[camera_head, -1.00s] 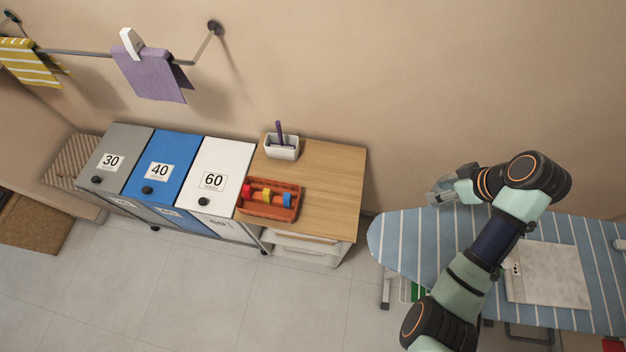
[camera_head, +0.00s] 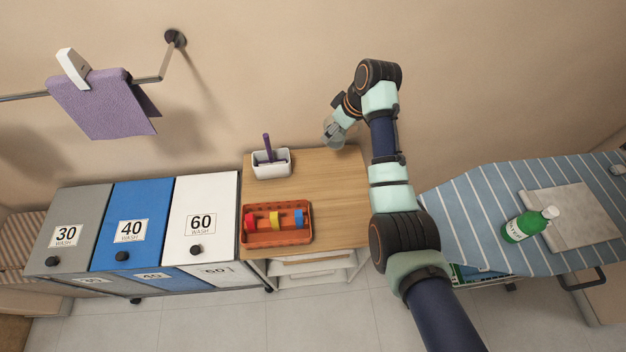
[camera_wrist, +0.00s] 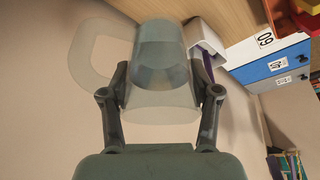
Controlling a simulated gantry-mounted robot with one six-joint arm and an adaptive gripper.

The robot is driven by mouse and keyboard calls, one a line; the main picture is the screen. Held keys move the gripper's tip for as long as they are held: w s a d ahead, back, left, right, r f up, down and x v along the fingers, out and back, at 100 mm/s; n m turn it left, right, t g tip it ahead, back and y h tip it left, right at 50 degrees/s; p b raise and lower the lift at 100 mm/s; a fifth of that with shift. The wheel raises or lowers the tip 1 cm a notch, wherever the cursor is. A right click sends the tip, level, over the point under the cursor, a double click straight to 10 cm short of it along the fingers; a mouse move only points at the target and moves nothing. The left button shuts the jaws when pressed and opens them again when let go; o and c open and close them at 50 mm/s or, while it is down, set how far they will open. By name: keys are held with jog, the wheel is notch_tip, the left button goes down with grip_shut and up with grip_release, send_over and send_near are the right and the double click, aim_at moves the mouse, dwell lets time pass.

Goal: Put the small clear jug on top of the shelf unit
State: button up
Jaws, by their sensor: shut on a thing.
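The small clear jug (camera_wrist: 157,65) is between the fingers of my gripper (camera_wrist: 160,90) in the wrist view, its handle (camera_wrist: 92,55) sticking out to the left. My gripper is shut on it. In the head view my gripper (camera_head: 335,128) is at the back right of the shelf unit's wooden top (camera_head: 335,190), with the jug (camera_head: 333,133) seen faintly at its end. Whether the jug touches the top cannot be told.
On the shelf unit stand a white holder (camera_head: 272,168) with a purple-handled item and an orange tray (camera_head: 277,238) of coloured pieces. Washing bins (camera_head: 200,215) stand left. The ironing board (camera_head: 470,215) with a green bottle (camera_head: 525,226) is right. The top's middle is clear.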

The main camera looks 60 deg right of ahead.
notch_tip(320, 180, down, 17)
jog(key=b, duration=0.4)
jog(key=shift+f, duration=0.25)
jog(key=o, duration=1.1)
jog(key=shift+r, duration=0.1)
jog(key=shift+o, duration=0.2)
jog(key=p+v, duration=0.4)
jog(key=v, duration=0.8)
jog(key=shift+r, duration=0.15)
